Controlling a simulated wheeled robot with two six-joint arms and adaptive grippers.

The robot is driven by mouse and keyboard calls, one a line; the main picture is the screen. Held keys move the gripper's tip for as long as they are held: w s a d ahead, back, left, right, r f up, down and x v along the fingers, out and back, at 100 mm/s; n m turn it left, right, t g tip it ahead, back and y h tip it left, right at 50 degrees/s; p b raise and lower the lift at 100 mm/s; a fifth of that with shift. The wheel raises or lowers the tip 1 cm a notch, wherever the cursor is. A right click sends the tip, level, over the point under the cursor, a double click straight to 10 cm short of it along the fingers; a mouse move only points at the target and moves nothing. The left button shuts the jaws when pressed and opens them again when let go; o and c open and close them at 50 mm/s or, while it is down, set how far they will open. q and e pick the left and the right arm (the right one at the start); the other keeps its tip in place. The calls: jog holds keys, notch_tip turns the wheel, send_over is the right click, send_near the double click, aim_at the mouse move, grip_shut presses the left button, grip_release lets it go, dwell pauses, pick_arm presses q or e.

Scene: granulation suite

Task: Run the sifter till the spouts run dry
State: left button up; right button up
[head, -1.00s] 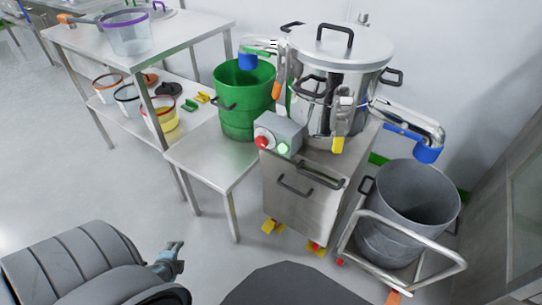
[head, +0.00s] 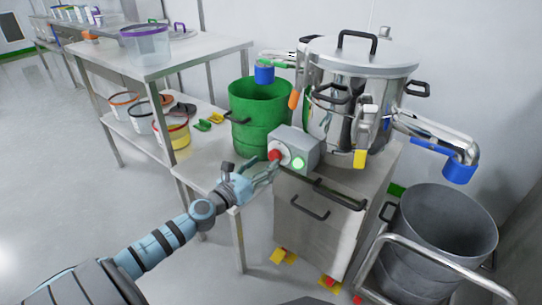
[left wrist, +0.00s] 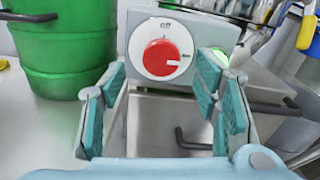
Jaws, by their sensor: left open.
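The steel sifter (head: 345,95) stands on its cabinet, lid on. One blue-ended spout (head: 264,74) points down over a green bucket (head: 258,125); the other (head: 459,170) points down over a grey bin (head: 450,225). No falling material is visible at either spout; the bucket's and bin's contents cannot be made out. The control box (head: 305,147) has a red knob (left wrist: 160,57) with its white mark pointing right, away from the "off" label at top, and a glowing green light (head: 298,163). My left gripper (head: 266,174) is open just in front of the knob, fingers either side in the wrist view.
A steel table (head: 215,48) at left carries a clear purple-rimmed tub (head: 146,45); its lower shelf holds several small tubs. A low bench (head: 208,172) adjoins the cabinet (head: 315,235). A metal rail (head: 420,255) surrounds the grey bin. The floor at left is clear.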

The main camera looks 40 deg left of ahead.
aim_at(273, 157)
pick_arm(q)
jog(key=w, duration=0.4)
jog(key=shift+w+p, duration=0.1)
jog(key=shift+p, duration=0.25)
pick_arm(e)
jog(key=shift+s+d+f, duration=0.1)
jog(key=shift+s+f, duration=0.2)
jog(key=shift+f, duration=0.3)
jog(key=shift+s+d+f, duration=0.1)
jog(key=shift+s+f, duration=0.2)
jog(key=shift+f, duration=0.25)
pick_arm(q)
jog(key=shift+c, duration=0.6)
jog(key=c, duration=1)
